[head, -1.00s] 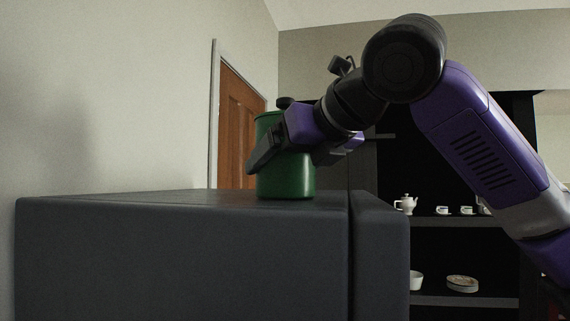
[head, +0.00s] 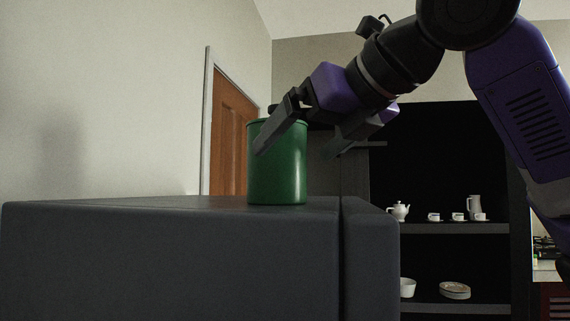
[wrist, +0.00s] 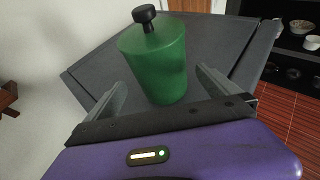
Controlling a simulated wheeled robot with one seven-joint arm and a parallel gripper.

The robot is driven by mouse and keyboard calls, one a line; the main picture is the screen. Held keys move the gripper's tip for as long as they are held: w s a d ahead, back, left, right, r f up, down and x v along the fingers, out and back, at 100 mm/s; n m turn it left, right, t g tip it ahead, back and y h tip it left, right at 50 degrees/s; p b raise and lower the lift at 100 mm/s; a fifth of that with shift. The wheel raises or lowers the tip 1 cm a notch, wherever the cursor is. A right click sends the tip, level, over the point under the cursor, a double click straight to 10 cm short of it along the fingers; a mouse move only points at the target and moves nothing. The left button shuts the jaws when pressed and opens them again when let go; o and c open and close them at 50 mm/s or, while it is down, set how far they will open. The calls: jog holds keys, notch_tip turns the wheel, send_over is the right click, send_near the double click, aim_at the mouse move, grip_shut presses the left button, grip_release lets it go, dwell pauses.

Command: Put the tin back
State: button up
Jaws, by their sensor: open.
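The tin is a green cylinder with a black knob on its lid. In the head view the tin (head: 281,172) stands upright on top of a dark grey cabinet (head: 170,255), near its right part. In the wrist view the tin (wrist: 157,65) shows whole, with its knob at the top, just beyond and between the finger ends. My gripper (head: 302,137) is open and tilted down at the tin's upper part. One finger crosses in front of the tin in the head view, and the other is to its right. The gripper holds nothing.
A dark shelf unit (head: 455,229) stands behind on the right, with a white teapot (head: 399,211), cups, a jug, a bowl and plates. A wooden door (head: 232,138) is behind on the left. The cabinet top left of the tin is bare.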

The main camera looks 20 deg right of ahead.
jog(key=shift+v, duration=2.1)
